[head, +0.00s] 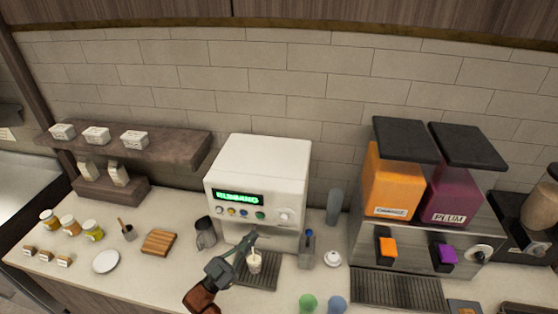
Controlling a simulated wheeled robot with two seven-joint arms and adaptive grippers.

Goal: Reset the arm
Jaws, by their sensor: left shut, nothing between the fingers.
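My left gripper (249,242) is in front of the white machine (259,170), with its dark fingers pointing up and to the right. It is shut, with nothing held. A small pale cup (254,264) stands upright on the machine's dark drip tray (263,281), just below and beside the fingertips. I cannot tell whether the fingers touch the cup or the machine's front. The machine's green display (238,197) reads "RUNNING". My right gripper is not in view.
A grey pitcher (205,234) and a wooden board (160,242) are left of the machine. A blue-topped bottle (307,250) and a white lidded item (332,258) are right. Orange (389,185) and plum (452,195) dispensers stand further right. Green (308,302) and blue (337,304) round objects lie in front.

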